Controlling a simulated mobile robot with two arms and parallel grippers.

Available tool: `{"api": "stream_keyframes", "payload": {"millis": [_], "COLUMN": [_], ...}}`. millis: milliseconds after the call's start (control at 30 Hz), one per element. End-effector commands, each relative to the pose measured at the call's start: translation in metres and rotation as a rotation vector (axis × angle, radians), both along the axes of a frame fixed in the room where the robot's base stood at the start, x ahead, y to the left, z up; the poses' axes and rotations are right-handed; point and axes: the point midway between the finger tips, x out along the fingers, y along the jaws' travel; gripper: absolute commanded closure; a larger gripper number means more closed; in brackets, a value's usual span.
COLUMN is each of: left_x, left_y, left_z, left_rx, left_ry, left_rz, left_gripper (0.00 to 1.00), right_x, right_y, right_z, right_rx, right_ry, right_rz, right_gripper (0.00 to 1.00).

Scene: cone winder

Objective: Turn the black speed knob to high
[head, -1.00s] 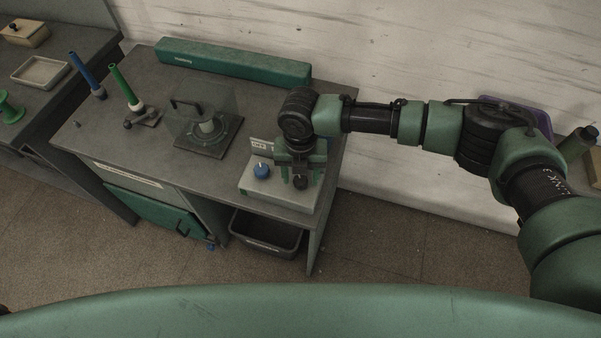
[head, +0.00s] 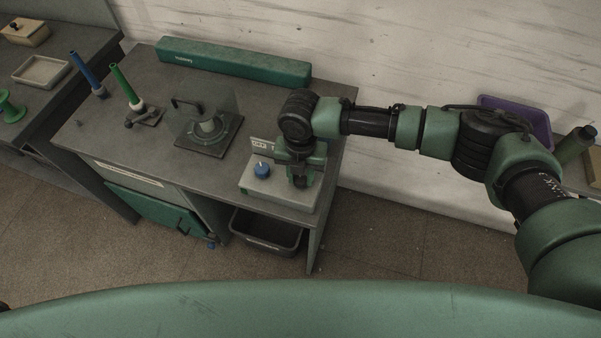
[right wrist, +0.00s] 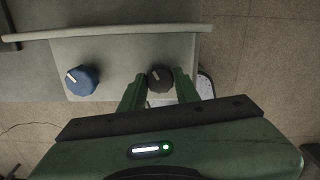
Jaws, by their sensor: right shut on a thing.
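The black speed knob (right wrist: 159,79) sits on a light grey control box (right wrist: 118,60), to the right of a blue knob (right wrist: 82,79) in the right wrist view. A pale pointer mark shows on the black knob. My right gripper (right wrist: 160,85) is shut on the black knob, with a green finger on either side of it. In the head view, the right gripper (head: 301,180) comes down over the box and mostly hides the black knob. The blue knob (head: 262,170) stands free to its left. My left gripper is not in view.
The winder table (head: 120,128) carries a clear guarded unit (head: 207,128) and a green cone post (head: 124,85) left of the box. A long green housing (head: 232,62) runs along the back. A dark bin (head: 266,232) stands below on the floor.

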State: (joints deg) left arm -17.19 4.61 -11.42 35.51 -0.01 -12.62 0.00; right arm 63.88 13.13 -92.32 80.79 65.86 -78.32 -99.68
Motion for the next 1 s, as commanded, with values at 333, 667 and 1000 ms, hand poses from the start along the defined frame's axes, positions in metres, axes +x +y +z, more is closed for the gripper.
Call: {"api": "stream_keyframes", "payload": {"millis": [333,667,1000], "left_x": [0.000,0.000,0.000], "left_y": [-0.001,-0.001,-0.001], "left_z": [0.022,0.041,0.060], "left_rx": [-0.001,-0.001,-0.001], "left_ry": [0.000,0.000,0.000], "left_rz": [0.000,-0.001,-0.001], "left_gripper": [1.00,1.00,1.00], "right_x": [0.000,0.001,0.001], "right_y": [0.000,0.000,0.000], "right_z": [0.004,0.004,0.004], "right_rx": [0.001,0.000,0.000], "right_ry": [0.002,0.000,-0.002], "right_rz": [-0.300,-0.615,-0.904], "right_gripper": [1.00,1.00,1.00]}}
